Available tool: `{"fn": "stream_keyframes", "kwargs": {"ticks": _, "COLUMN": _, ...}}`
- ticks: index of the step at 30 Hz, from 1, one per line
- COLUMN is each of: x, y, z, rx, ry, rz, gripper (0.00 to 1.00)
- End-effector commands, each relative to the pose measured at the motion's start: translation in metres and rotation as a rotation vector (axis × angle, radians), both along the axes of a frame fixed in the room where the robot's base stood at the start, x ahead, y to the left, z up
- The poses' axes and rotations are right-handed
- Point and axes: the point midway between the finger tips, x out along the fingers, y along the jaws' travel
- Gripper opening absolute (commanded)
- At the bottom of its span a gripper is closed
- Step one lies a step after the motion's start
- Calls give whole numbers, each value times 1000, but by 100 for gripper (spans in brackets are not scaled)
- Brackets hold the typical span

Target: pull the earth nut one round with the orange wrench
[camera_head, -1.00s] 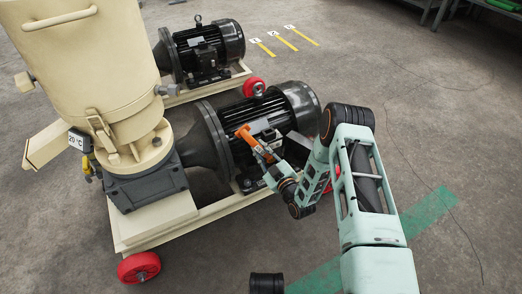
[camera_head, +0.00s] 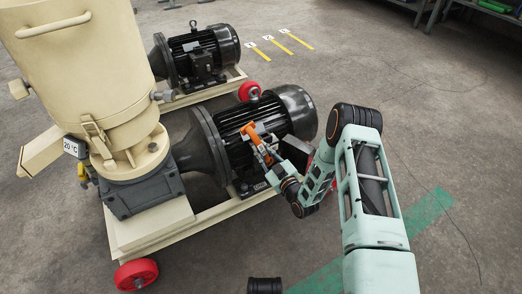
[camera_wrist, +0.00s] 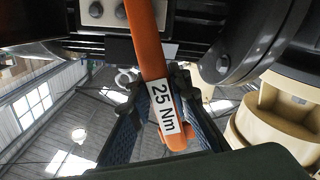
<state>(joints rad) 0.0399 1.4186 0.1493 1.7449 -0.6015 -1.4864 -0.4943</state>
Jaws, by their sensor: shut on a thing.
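The orange wrench (camera_head: 252,133) is at the side of the near black motor (camera_head: 294,104). It crosses the wrist view top to bottom, with a white "25 Nm" label (camera_wrist: 165,108). My gripper (camera_wrist: 155,100) is shut on the wrench's handle near its lower end; it also shows in the head view (camera_head: 267,157). The wrench's upper end runs out of the wrist view and is small in the head view. I cannot make out the earth nut or whether the wrench sits on it. A light plate with bolts (camera_wrist: 105,12) shows beside the wrench.
The beige mill (camera_head: 85,60) stands left of the motor, on a beige frame (camera_head: 155,228) with red wheels (camera_head: 136,274). A second motor (camera_head: 203,52) stands behind. The floor at right is open, with a green stripe (camera_head: 425,212).

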Motion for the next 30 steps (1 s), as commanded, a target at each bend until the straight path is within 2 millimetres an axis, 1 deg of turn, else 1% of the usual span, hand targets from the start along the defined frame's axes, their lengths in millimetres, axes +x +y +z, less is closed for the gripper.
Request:
{"fn": "stream_keyframes", "kwargs": {"ticks": 12, "x": 13, "y": -17, "z": 8, "rx": 122, "ry": 76, "rz": -2, "gripper": 0}}
{"fn": "stream_keyframes", "kwargs": {"ticks": 24, "x": 14, "y": -19, "z": 8, "rx": 136, "ry": 86, "rz": -1, "gripper": 0}}
{"fn": "stream_keyframes", "kwargs": {"ticks": 30, "x": 20, "y": -29, "z": 10, "rx": 198, "ry": 128, "rz": -2, "gripper": 0}}
